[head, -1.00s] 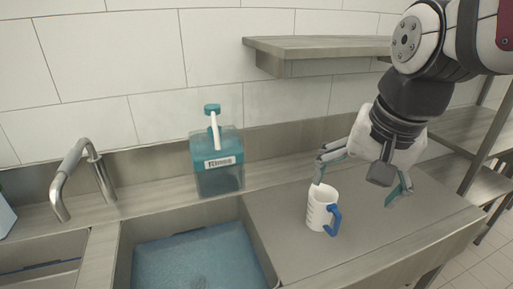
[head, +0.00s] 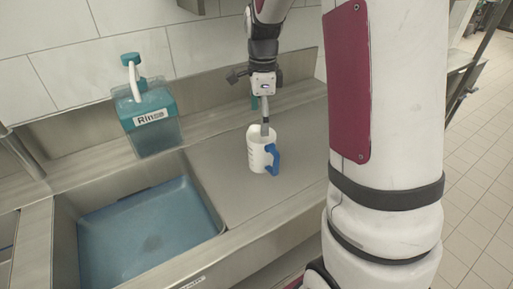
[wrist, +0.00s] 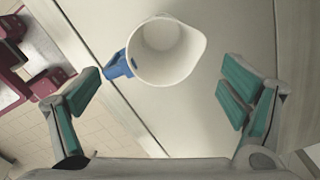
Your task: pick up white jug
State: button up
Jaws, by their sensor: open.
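The white jug (head: 258,150) with a blue handle (head: 272,158) stands upright on the steel counter, right of the sink. In the wrist view the jug (wrist: 166,52) shows from above, empty, with its blue handle (wrist: 118,66) to the left. My gripper (head: 262,112) is above and just behind the jug in the head view, with a finger overlapping the jug's rim in the picture. In the wrist view my gripper (wrist: 160,95) is open, its green-padded fingers wide apart. The jug lies ahead of them, roughly between their lines; I cannot tell whether a finger touches it.
A teal rinse container (head: 150,118) with a pump stands on the ledge behind the sink. The sink (head: 150,228) holds a blue basin bottom, left of the jug. The steel counter (head: 225,185) around the jug is clear. A wall stands behind.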

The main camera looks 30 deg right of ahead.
aim_at(261, 148)
notch_tip(261, 148, down, 11)
jog(key=shift+w+d+f+p, duration=0.1)
jog(key=shift+p, duration=0.25)
jog(key=shift+c, duration=0.6)
jog(key=c, duration=0.9)
jog(key=shift+c, duration=0.2)
